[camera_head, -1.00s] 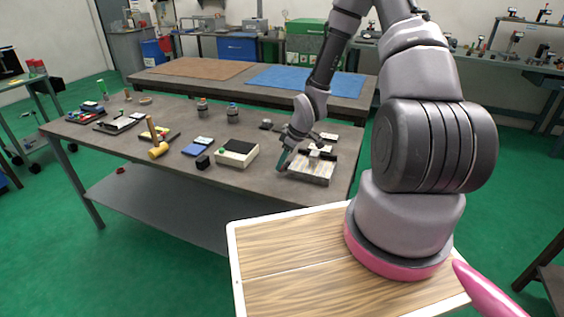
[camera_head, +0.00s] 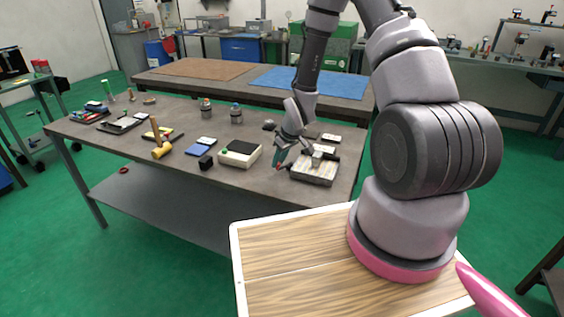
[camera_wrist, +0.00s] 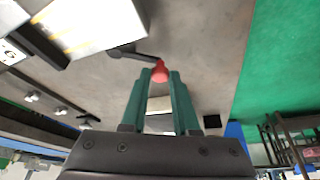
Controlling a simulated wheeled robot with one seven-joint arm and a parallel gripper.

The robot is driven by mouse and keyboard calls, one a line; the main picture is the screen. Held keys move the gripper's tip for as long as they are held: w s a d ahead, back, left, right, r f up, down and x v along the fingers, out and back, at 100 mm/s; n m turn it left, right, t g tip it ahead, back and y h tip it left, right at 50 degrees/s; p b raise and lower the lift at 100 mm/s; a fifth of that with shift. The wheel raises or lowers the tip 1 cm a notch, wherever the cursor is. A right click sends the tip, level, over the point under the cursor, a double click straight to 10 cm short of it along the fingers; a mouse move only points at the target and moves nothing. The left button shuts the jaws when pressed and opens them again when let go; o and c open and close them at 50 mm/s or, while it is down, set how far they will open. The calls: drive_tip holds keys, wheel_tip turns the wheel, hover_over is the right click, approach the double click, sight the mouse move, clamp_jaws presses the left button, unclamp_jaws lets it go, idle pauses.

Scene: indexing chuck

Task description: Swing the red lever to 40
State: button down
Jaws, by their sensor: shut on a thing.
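The red lever's round red knob (camera_wrist: 160,72) sits between the tips of my gripper's green fingers (camera_wrist: 160,80) in the wrist view. Its dark arm (camera_wrist: 130,52) runs from the knob to the left, towards a pale block at the upper left. In the head view my gripper (camera_head: 281,158) is low over the table, just left of the chuck unit (camera_head: 315,172), with a small red spot at its tip. The fingers are shut on the knob. I cannot read any 40 mark in either view.
A white box with a black top and a green button (camera_head: 239,153) stands left of my gripper on the grey table (camera_head: 250,182). A blue pad (camera_head: 200,146), a dark block (camera_head: 206,162) and a yellow-headed mallet (camera_head: 161,152) lie farther left. The table's front edge is close to my gripper.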

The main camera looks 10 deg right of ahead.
drive_tip(key=shift+w+a+m+t+h, duration=0.2)
drive_tip(key=shift+w+m, duration=0.25)
drive_tip(key=shift+m, duration=0.3)
drive_tip(key=shift+w+a+m+t+h, duration=0.1)
drive_tip(key=shift+w+m+h, duration=0.25)
drive_tip(key=shift+m, duration=0.4)
drive_tip(key=shift+w, duration=0.1)
drive_tip(key=c, duration=0.7)
unclamp_jaws()
drive_tip(key=shift+o, duration=0.2)
drive_tip(key=v, duration=1.1)
